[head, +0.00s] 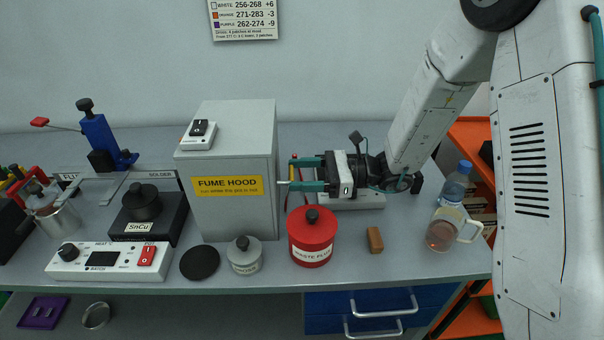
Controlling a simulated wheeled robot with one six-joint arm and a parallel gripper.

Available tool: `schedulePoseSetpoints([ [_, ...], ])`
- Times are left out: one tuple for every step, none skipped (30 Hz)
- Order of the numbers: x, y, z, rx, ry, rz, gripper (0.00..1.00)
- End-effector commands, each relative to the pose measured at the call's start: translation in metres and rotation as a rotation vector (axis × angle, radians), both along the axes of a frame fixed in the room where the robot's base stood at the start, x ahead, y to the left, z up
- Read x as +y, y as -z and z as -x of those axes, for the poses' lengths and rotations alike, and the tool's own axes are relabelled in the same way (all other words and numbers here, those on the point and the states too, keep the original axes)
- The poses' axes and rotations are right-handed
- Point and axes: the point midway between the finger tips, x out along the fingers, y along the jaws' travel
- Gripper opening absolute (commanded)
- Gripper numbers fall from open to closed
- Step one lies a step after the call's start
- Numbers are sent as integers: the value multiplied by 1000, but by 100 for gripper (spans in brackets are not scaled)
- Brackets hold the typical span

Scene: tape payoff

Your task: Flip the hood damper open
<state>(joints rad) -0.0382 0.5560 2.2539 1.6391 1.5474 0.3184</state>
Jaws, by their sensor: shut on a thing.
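The fingers stand a little apart, one above the other, shut on a small part there that appears to be the damper lever. That part is mostly hidden by the fingers and too small to make out. I cannot tell the damper's position.
A red waste flux pot (313,245), a small grey lidded pot (244,262) and a brown block (375,240) stand below my gripper. A clear jug (442,232) and a blue-capped bottle (456,182) are at the right. Soldering gear crowds the left.

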Motion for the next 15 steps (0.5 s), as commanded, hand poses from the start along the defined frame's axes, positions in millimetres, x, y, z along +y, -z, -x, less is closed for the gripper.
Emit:
schedulePoseSetpoints([
  [0,-1,0,-11,1,0,38],
  [0,-1,0,-20,0,1,38],
  [0,-1,0,-34,0,1,38],
  [0,-2,0,-46,1,2,38],
  [0,-2,0,-61,1,2,38],
  [0,-3,0,-82,1,3,38],
  [0,-3,0,-100,1,3,38],
  [0,-4,0,-120,1,4,38],
  [0,-5,0,-149,1,5,38],
  [0,-5,0,-172,1,6,38],
  [0,-6,0,-197,1,7,38],
  [0,-7,1,-232,1,8,38],
  [0,-7,1,-258,1,9,38],
  [0,-8,1,-286,1,10,38],
  [0,-9,1,-324,1,11,38],
])
